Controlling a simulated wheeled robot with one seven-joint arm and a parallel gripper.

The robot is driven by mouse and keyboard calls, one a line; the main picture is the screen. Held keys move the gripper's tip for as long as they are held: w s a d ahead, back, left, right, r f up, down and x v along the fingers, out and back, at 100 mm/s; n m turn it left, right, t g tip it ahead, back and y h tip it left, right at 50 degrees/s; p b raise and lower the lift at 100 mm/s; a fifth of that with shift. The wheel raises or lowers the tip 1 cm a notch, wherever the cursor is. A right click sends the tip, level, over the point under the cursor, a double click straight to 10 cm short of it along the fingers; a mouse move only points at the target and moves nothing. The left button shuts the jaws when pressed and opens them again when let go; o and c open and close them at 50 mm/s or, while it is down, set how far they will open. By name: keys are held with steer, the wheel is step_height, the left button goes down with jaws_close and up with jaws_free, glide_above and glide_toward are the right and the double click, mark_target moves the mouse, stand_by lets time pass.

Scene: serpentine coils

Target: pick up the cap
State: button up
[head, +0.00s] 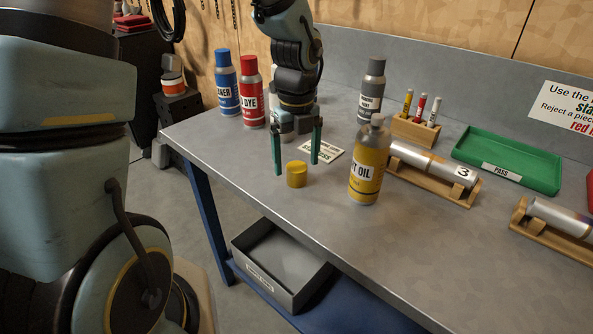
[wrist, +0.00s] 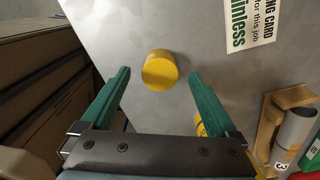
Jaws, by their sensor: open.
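The cap (head: 297,174) is a small yellow cylinder standing on the grey workbench. It also shows in the wrist view (wrist: 160,70), a little beyond the fingertips and between their lines. My gripper (head: 296,166) has two green fingers pointing down, spread wide with nothing between them. In the head view the fingers hang around and just behind the cap; I cannot tell their exact height above the bench. In the wrist view my gripper (wrist: 158,75) is open and apart from the cap.
A yellow-labelled oil bottle (head: 366,165) stands close to the right of the cap. A card (head: 322,152) lies behind. Blue (head: 227,82) and red (head: 252,92) bottles stand back left. A wooden cradle (head: 432,184) holds a cylinder at right. The bench's front edge is near.

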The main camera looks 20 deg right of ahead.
steer(key=shift+f, duration=1.45)
steer(key=shift+c, duration=0.2)
steer(key=c, duration=1.4)
